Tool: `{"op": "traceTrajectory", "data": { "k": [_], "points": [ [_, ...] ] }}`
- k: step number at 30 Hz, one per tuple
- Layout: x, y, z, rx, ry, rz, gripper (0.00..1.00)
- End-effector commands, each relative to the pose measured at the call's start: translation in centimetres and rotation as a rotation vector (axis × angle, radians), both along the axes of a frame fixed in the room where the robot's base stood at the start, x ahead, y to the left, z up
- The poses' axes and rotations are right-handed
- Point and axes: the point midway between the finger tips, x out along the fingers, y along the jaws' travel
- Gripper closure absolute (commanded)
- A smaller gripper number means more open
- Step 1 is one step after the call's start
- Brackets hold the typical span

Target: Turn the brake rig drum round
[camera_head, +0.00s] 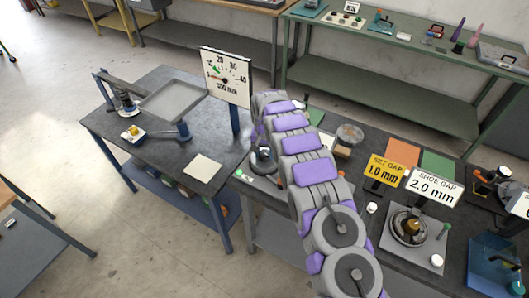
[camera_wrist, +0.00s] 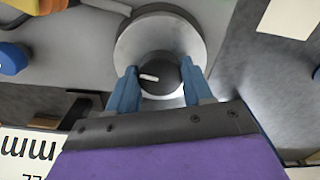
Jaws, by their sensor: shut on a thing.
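In the wrist view, a round grey metal disc (camera_wrist: 130,40) sits on a grey plate. At its centre is a dark round knob (camera_wrist: 163,75) with a white mark. The two blue fingers of my gripper (camera_wrist: 161,88) are shut on the knob, one on each side. In the head view my arm folds down over a rig (camera_head: 263,160) on the bench, and hides most of it and my fingertips. Another round rig (camera_head: 408,229) stands at the right, by a white sign (camera_head: 433,188) reading "SHOE GAP 2.0 mm".
A dial board (camera_head: 226,77) stands behind the arm. A yellow sign (camera_head: 384,171) reads "SET GAP 1.0 mm". The left table holds a grey tray (camera_head: 172,100) and a white sheet (camera_head: 202,168). A green bench (camera_head: 400,100) stands at the back. The floor at left is open.

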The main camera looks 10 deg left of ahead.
Motion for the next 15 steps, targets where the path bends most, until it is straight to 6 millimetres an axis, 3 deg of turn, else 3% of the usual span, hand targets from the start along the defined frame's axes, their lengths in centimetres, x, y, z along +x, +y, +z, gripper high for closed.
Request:
{"op": "traceTrajectory", "data": {
  "k": [8, 9, 15],
  "points": [
    [0.11, 0.22, 0.17, 0.004, -0.006, 0.002, 0.8],
    [0.11, 0.22, 0.16, 0.004, -0.006, 0.002, 0.47],
    [0.05, 0.13, 0.11, 0.002, -0.003, 0.002, 0.28]
  ]
}}
